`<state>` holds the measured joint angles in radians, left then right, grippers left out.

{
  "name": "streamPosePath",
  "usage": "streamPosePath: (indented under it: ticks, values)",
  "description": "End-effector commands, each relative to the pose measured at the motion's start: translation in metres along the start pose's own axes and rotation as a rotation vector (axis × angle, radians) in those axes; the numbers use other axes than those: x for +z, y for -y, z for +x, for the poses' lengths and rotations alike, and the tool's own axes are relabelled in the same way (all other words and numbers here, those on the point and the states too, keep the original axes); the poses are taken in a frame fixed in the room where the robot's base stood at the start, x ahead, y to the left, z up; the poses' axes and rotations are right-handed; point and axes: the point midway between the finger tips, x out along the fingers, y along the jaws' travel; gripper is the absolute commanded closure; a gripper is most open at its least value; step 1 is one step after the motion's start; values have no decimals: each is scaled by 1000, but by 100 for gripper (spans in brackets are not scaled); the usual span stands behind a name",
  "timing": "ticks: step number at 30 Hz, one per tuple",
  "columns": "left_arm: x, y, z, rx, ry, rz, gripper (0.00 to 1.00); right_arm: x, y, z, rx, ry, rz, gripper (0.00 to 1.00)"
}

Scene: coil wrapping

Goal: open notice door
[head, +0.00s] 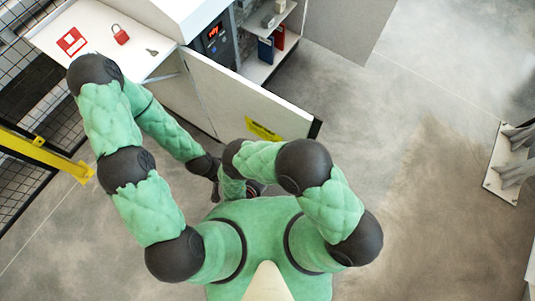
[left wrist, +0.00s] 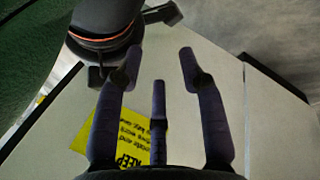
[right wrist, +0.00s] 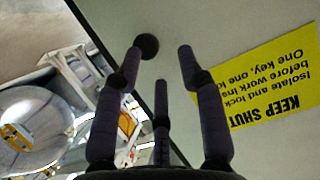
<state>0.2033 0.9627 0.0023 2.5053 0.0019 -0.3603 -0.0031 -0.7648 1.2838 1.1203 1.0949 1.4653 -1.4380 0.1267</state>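The notice door (head: 245,95) is a white panel with a yellow notice (head: 263,130), standing out at an angle from the white cabinet (head: 185,12). The notice reads "KEEP SHUT" in the right wrist view (right wrist: 275,85). A round dark knob (right wrist: 148,45) shows near the door's edge there. My right gripper (right wrist: 160,62) has its fingers spread in front of the door by the knob, with nothing between them. My left gripper (left wrist: 160,65) is also spread and empty, facing the door and notice. Whether any finger touches the door is unclear. In the head view both hands are mostly hidden by my arms.
A small red display unit (head: 214,32) and a shelf with red and blue binders (head: 272,45) show behind the door. A yellow rail (head: 40,152) and mesh fence stand at left.

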Motion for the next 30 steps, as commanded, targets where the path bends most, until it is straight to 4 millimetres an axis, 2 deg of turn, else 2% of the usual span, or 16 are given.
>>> streamPosePath:
  ticks: [1, 12, 30]
  values:
    - [-1, 0, 0, 1, -4, 2, 60, 5, -21, -8, -7, -3, -56, 60]
    - [-2, -1, 2, 0, -7, -2, 60, 4, -22, -29, -2, -7, -57, 60]
    - [2, -1, 1, -1, 4, 1, 60, 5, -23, -32, 0, -7, -56, 60]
